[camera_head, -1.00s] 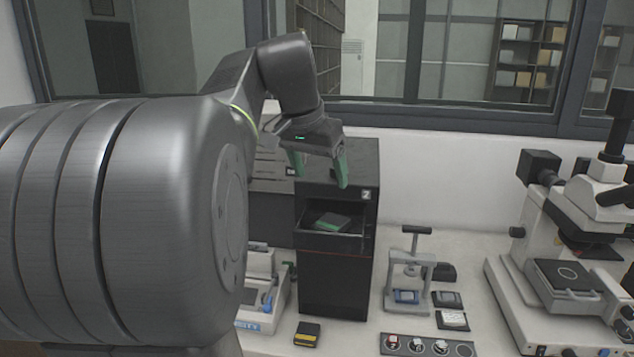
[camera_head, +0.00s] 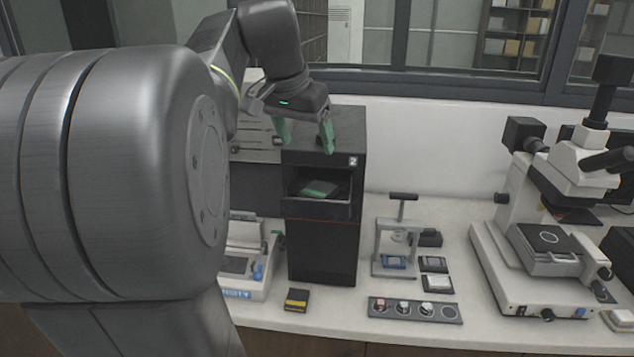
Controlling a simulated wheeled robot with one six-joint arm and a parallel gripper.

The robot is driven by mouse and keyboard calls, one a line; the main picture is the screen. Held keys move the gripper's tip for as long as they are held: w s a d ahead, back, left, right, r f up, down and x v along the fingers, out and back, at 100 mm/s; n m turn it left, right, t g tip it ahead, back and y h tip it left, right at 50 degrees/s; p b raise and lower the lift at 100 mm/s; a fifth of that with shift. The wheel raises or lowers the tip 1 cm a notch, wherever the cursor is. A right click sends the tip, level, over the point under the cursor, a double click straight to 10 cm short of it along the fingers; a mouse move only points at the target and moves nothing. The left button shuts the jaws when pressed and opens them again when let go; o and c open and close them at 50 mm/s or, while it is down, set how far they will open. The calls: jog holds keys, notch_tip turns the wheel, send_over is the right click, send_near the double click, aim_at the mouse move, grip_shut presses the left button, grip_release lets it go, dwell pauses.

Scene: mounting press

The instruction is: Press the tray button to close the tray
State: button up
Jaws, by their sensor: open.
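The black tower unit (camera_head: 325,248), marked 2, stands on the bench in the head view. Its tray (camera_head: 316,209) is out at the front of an opening in the upper part. A green and dark block (camera_head: 320,188) lies in the tray. I cannot make out the tray button. My gripper (camera_head: 305,148) is open and empty, its two green fingers pointing down. It appears in front of the unit's upper part, above the tray; I cannot tell its exact distance from the unit.
A small press (camera_head: 397,240) stands right of the unit, with a strip of round pieces (camera_head: 414,310) before it. A microscope (camera_head: 545,230) is further right. A yellow-black block (camera_head: 297,299) lies in front. A white device (camera_head: 245,270) is at left.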

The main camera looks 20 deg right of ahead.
grip_shut()
dwell(0.3)
dwell(1.5)
